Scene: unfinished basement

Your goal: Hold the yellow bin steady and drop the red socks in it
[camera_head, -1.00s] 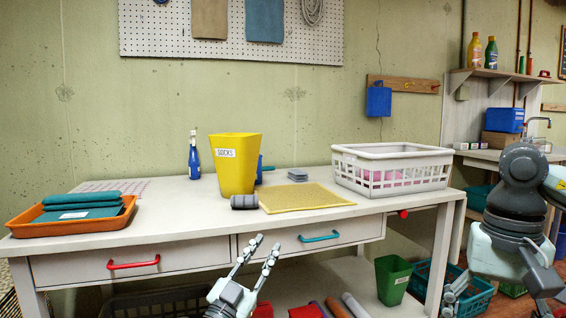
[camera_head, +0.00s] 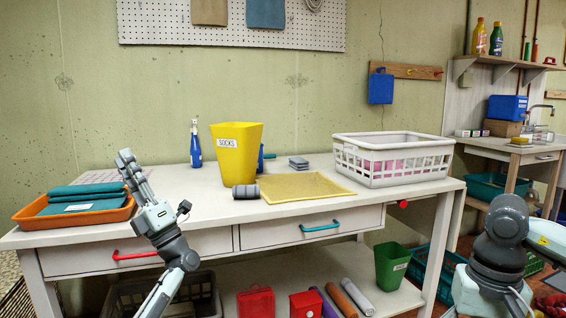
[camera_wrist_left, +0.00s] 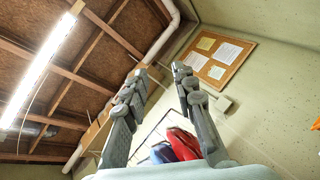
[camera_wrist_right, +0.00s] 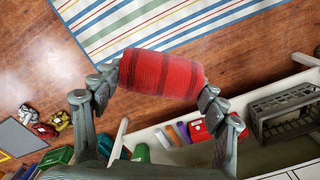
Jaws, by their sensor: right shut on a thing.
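The yellow bin (camera_head: 236,160), labelled SOCKS, stands upright on the white workbench. A grey rolled pair of socks (camera_head: 245,192) lies at its foot. My left gripper (camera_head: 131,168) is left of the bin, near the orange tray, pointing up and apart from the bin. Its fingers are spread and empty in the left wrist view (camera_wrist_left: 159,69). My right gripper (camera_wrist_right: 160,78) is shut on the red socks (camera_wrist_right: 158,75), a striped roll held above the floor in the right wrist view. In the head view only part of my right arm shows; its gripper is hidden.
The orange tray (camera_head: 28,213) holds teal cloths at the bench's left. A yellow mat (camera_head: 305,187) and a white basket (camera_head: 362,172) lie right of the bin. A blue bottle (camera_head: 195,145) stands behind. Drawer handles (camera_head: 320,226) stick out in front.

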